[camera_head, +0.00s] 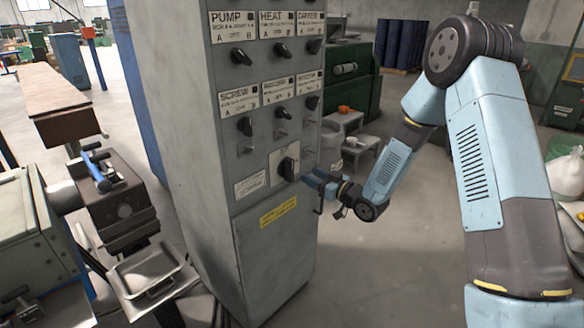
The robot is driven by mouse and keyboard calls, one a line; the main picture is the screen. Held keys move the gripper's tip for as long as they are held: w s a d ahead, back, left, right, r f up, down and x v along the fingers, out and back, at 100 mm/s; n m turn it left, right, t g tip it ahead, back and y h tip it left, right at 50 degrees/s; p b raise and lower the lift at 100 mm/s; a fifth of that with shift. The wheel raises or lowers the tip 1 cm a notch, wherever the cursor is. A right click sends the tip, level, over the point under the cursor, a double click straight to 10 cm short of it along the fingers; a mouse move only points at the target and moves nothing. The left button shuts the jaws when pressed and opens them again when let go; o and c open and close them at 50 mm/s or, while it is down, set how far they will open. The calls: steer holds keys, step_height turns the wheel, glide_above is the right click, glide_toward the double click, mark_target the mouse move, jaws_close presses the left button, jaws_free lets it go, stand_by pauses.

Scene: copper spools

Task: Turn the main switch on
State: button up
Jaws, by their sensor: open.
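The grey control cabinet (272,240) stands in the middle of the view. Its large black rotary switch (287,169) sits on a pale plate low on the front panel, above a yellow label (278,212); I take it to be the main switch. The exact angle of its handle is hard to read. My gripper (312,186) is just right of this switch and slightly below it, pointing towards the panel. It is open and its jaws look empty. Small gaps or contact between the fingertips and the knob cannot be told from this view.
Several smaller black knobs, labelled PUMP, HEAT, DRIVER and SCREW (245,125), sit higher on the panel. A grey machine with a blue handle (98,170) stands close on the left. Grey steps (352,145) and a green machine (350,85) are behind.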

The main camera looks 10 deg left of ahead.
mark_target(293, 166)
steer(key=x, duration=0.9)
steer(key=shift+w+a, duration=0.25)
steer(key=shift+a, duration=0.1)
jaws_close()
steer(key=shift+d, duration=0.1)
steer(key=shift+w+d+f+m, duration=0.25)
steer(key=shift+w+f+m, duration=0.15)
steer(key=shift+m, duration=2.6)
steer(key=shift+w+d+f+m, duration=0.3)
steer(key=shift+w+f+m, duration=0.1)
steer(key=shift+m, duration=2.6)
steer(key=shift+w+d+f+m, duration=0.3)
steer(key=shift+f+m, duration=0.1)
steer(key=shift+m, duration=2.6)
steer(key=shift+a, duration=0.1)
